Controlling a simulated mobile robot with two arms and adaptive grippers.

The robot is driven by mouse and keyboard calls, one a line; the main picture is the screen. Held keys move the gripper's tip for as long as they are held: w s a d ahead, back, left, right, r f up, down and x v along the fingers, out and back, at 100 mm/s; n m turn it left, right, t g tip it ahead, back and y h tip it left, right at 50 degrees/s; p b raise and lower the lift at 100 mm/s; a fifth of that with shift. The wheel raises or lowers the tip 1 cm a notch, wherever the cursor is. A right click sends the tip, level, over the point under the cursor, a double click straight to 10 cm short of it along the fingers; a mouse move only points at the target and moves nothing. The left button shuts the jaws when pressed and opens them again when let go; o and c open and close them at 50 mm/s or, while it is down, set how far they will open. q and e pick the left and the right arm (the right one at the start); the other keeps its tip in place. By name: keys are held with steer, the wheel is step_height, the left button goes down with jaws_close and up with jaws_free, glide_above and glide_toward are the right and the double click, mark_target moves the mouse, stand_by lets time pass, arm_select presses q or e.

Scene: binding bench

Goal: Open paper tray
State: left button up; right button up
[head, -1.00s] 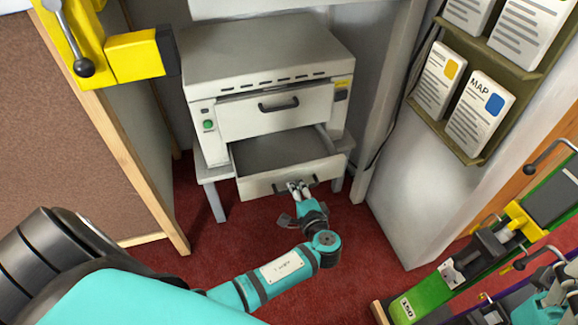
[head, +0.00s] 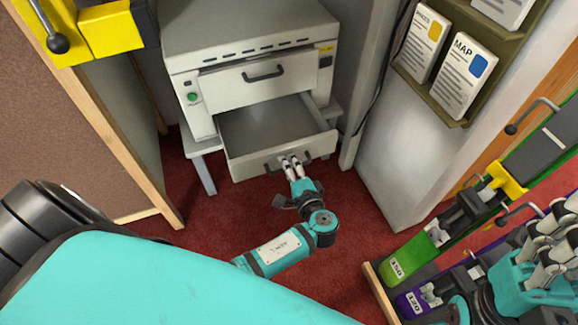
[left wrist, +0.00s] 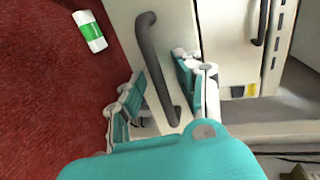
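The paper tray (head: 262,168) is the lower drawer of a grey-white machine (head: 250,40). It stands well out, and its empty inside shows. Its dark curved handle (head: 307,158) is on the front panel. In the left wrist view, the handle (left wrist: 152,50) runs between the two fingers (left wrist: 160,95), one on each side; the exact contact is partly hidden. My right gripper (head: 545,255) is at the lower right, away from the tray, its fingers unclear.
A closed upper drawer (head: 265,82) is above the tray. The machine stands on a low stand (head: 205,172). A wooden-framed board (head: 70,120) is at left, a leaflet rack (head: 455,108) at right. Green and purple clamps (head: 405,262) lie at lower right.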

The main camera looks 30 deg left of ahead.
arm_select(q)
steer(key=shift+s+d, duration=0.1)
steer(key=v, duration=1.1)
steer(key=shift+s+d, duration=0.2)
steer(key=shift+s, duration=0.1)
